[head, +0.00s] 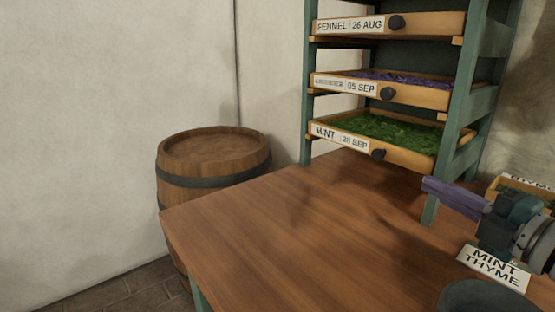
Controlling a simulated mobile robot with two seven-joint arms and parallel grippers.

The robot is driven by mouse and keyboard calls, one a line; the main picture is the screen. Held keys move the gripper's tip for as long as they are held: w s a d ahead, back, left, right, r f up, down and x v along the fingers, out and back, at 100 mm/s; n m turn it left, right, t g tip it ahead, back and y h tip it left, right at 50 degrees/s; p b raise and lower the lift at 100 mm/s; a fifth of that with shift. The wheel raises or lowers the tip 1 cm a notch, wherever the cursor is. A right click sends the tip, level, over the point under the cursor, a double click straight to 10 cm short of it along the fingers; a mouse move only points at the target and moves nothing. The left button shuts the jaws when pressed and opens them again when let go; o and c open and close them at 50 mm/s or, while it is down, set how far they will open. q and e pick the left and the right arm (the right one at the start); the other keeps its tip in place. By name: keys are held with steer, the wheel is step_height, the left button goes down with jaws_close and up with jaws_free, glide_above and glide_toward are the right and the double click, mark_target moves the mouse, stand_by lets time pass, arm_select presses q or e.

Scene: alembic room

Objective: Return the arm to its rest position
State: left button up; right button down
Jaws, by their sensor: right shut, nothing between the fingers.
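My right gripper (428,186) comes in from the right edge, above the right part of the wooden table (270,215). Its purple fingers point left and are shut with nothing between them. It is in front of the lower part of the green drying rack (466,75), and I cannot tell how far apart they are. My left gripper is not in view.
The rack holds labelled drawers: fennel (437,25), lavender (420,94) and mint (400,154). A mint thyme card (493,268), a dark round vessel (480,297) and a thyme box (524,182) are at right. A barrel (212,165) stands behind the table; its left part is clear.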

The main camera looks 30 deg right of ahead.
steer(key=s+a+m+g+y+p, duration=0.2)
steer(key=a+m+g+p, duration=0.7)
steer(key=a, duration=0.7)
steer(key=s+a+r+m+g+y+p, duration=0.1)
steer(key=s+a+r+m+g+p, duration=0.5)
steer(key=s+a+r, duration=0.4)
steer(key=w+p+v, duration=0.3)
steer(key=p+v, duration=0.8)
steer(key=p, duration=0.2)
steer(key=w+r+p+v, duration=0.1)
steer(key=w+p+v, duration=0.1)
steer(key=p+v, duration=1)
steer(key=w+r+p+v, duration=0.1)
steer(key=w+p+v, duration=0.2)
steer(key=p+v, duration=0.9)
steer(key=shift+a+r+n+t+p, duration=0.25)
steer(key=shift+a+n+t+p, duration=0.15)
steer(key=shift+p, duration=0.4)
steer(key=shift+w, duration=0.15)
